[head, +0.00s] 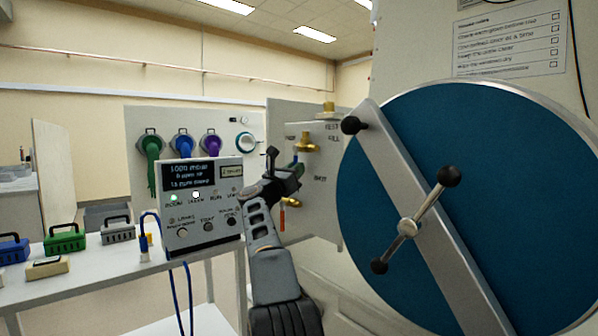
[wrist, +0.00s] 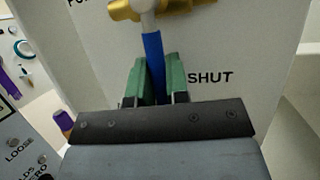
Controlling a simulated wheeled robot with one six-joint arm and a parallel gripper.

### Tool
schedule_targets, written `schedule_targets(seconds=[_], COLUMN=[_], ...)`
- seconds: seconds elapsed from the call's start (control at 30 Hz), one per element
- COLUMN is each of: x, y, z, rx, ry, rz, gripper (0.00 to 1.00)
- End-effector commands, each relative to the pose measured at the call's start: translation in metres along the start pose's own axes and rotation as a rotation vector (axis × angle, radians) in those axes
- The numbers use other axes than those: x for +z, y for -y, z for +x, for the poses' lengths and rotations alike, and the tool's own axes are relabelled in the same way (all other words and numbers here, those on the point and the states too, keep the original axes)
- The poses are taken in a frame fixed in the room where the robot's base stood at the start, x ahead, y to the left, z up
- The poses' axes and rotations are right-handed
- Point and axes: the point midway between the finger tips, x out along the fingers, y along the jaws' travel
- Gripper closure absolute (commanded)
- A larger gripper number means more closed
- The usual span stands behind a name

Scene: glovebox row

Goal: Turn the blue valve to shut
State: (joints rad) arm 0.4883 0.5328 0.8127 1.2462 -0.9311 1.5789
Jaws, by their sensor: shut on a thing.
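The blue valve's lever (wrist: 154,62) hangs down from a brass valve body (wrist: 160,8) at the top of the wrist view. My gripper (wrist: 153,80) has its green fingers on both sides of the blue lever and is shut on it. The lever is close to upright in that view, with the printed word SHUT (wrist: 210,78) just to its right. In the head view the brass body (head: 306,144) shows on the white panel, above and right of my gripper (head: 297,168). The blue lever is mostly hidden there behind my gripper.
A large blue round door (head: 400,125) with a metal bar and black-knobbed handle fills the right. A grey display box (head: 203,205) stands on the bench left of my arm. Another valve with an orange lever (head: 283,216) sits lower on the panel. Green, blue and purple hoses hang behind.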

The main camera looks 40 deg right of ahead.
Motion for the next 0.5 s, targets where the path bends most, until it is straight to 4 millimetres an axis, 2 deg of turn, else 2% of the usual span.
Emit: schedule_targets(seconds=[0.13,0.17,0.2,0.4,0.5], x=[0.0001,0.0001,0.0002,0.0000,-0.0001], y=[0.0001,0.0001,0.0003,0.0010,0.0011], z=[0.0002,0.0002,0.0003,0.0010,0.0011], rx=[0.001,0.001,0.001,-0.001,-0.001], ry=[-0.001,-0.001,-0.001,0.000,0.000], rz=[0.001,0.001,0.001,-0.001,-0.001], gripper=[1.00,0.83,0.79,0.60,0.60])
